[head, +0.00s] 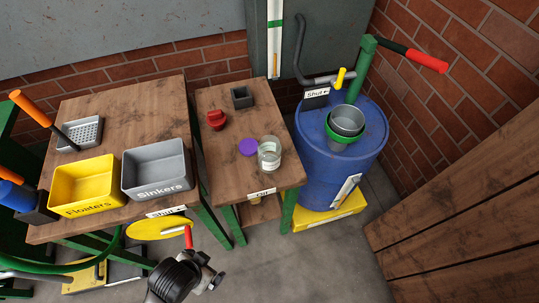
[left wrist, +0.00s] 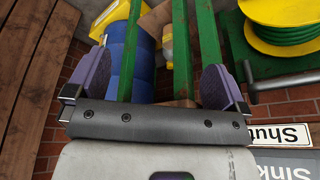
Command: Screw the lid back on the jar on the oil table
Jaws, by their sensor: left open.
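A clear glass jar (head: 269,154) stands upright and open on the front part of the narrow wooden table (head: 225,155), which has a small label on its front edge. A round purple lid (head: 248,147) lies on the tabletop just left of the jar, apart from its mouth. My left gripper (left wrist: 157,72) is open and empty, with its two purple-grey fingers wide apart in the left wrist view. In the head view my arm is at the bottom, in front of the tables and away from jar and lid. My right gripper is not in view.
A red object (head: 216,119) and a small dark box (head: 242,97) stand farther back on the same table. To its left are a grey Sinkers bin (head: 157,192) and a yellow Floaters bin (head: 83,211). A blue barrel (head: 312,130) with a funnel stands at right.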

